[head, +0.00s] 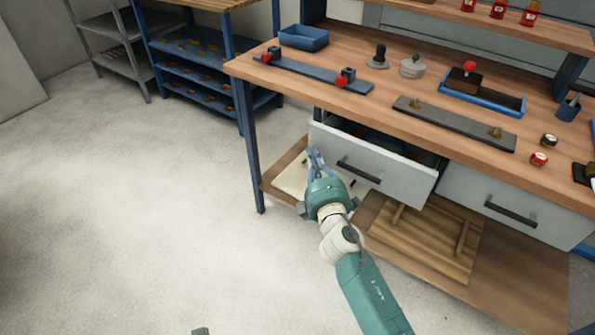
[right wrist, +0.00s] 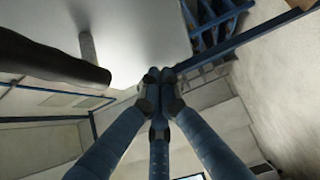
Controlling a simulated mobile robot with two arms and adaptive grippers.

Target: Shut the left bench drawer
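The left bench drawer (head: 390,174) hangs under the workbench and is pulled part way out. Its dark inside shows behind the pale front, and a dark bar handle (head: 358,171) runs across it. My right gripper (head: 315,155) is at the left end of that front, left of the handle. In the right wrist view its fingers (right wrist: 160,78) meet at the tips with nothing between them. The pale drawer front (right wrist: 140,35) and dark handle (right wrist: 50,60) show beyond them. I cannot tell whether the fingertips touch the front.
The right drawer (head: 530,218) is flush under the bench top (head: 360,115). A wooden lower shelf (head: 510,270) lies below, with a slatted wooden panel (head: 425,240). A blue bench leg (head: 250,150) stands left of the gripper. The floor (head: 130,220) to the left is clear.

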